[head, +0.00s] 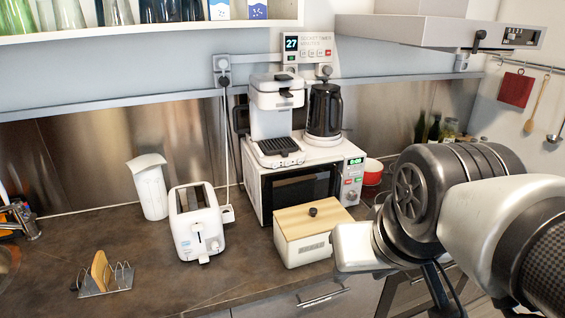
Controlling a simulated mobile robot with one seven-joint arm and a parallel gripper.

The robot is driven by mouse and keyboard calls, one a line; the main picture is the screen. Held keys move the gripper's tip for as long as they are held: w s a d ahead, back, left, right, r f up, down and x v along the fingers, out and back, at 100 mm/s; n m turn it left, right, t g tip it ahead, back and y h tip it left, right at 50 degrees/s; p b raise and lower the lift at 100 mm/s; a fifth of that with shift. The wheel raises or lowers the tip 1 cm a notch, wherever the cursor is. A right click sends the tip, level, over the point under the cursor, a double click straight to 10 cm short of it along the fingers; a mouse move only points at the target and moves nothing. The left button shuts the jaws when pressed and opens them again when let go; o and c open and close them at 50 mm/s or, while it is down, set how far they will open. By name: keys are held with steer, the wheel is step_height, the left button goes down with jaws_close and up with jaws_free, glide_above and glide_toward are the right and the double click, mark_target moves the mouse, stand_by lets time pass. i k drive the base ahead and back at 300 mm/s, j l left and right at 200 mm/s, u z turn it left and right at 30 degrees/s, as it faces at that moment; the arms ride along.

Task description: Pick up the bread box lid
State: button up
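The bread box (305,252) is a cream-white box on the dark counter, in front of the microwave. Its light wooden lid (296,222) lies on top, with a small dark round knob (313,211) near the middle. My arm comes in from the right. The white hand of my gripper (357,246) is just right of the box and overlaps its right edge in the picture. I cannot tell whether it touches the box. The fingers do not show, so I cannot see whether they are open. Nothing is seen held.
The microwave (300,190), with a coffee maker (275,115) and black kettle (324,112) on top, stands behind the box. A white toaster (196,222) is to its left. A toast rack (104,276) stands front left.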

mark_target(313, 218)
steer(key=i+l+u, duration=0.4)
steer(key=l+u, duration=0.2)
steer(key=i+l+u, duration=0.15)
steer(key=l+u, duration=0.15)
